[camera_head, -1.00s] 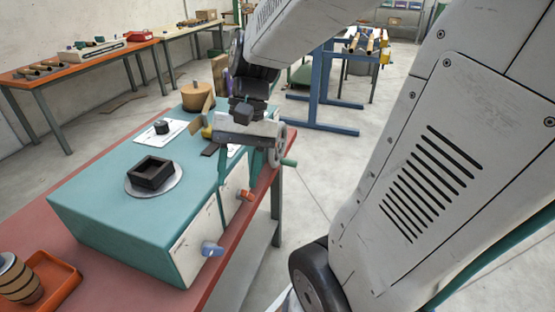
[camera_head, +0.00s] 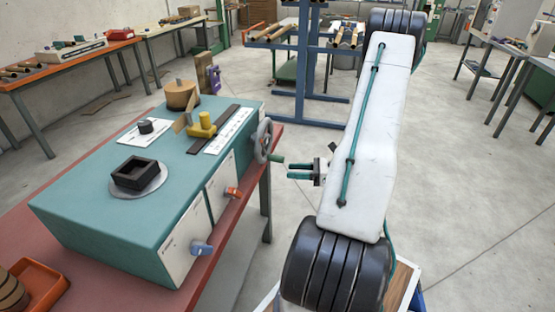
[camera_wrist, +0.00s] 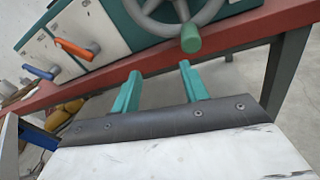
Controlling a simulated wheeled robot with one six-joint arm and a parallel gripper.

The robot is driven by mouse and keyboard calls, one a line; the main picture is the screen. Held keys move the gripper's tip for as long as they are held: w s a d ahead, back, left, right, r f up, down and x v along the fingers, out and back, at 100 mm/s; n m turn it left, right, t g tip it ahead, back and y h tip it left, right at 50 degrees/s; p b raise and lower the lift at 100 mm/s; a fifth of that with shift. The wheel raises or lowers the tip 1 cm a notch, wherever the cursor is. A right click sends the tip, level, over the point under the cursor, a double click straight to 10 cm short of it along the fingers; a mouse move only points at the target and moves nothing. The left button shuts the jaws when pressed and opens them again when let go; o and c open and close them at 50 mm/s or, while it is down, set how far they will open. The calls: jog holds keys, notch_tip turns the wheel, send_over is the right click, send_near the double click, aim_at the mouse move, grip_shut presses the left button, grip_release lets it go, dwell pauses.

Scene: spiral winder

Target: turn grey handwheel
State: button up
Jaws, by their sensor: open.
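The grey handwheel (camera_head: 262,140) is on the right end of the teal machine (camera_head: 115,215). Its green handle (camera_head: 273,159) sticks out low on the rim, toward my gripper (camera_head: 294,170). In the wrist view the lower part of the wheel (camera_wrist: 216,10) shows at the top, with the handle (camera_wrist: 191,38) end-on. My gripper is open and empty. Its two teal fingers (camera_wrist: 161,84) point toward the machine side, below and apart from the handle. The top of the wheel is cut off in the wrist view.
An orange lever (camera_head: 233,192) and a blue lever (camera_head: 201,248) stick out of the machine's front. The red table edge (camera_wrist: 165,66) runs below the wheel. A blue rack (camera_head: 305,70) stands behind. The floor to the right is open.

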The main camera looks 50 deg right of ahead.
aim_at(284, 160)
jog(key=d+m, duration=0.1)
jog(key=w+d+t+h, duration=0.1)
jog(key=w+d+m+h, duration=0.1)
jog(key=shift+d+r+m+t, duration=0.2)
jog(key=shift+d+m+t, duration=0.1)
jog(key=shift+t, duration=0.1)
jog(key=x, duration=0.7)
jog(key=shift+c, duration=0.2)
grip_shut()
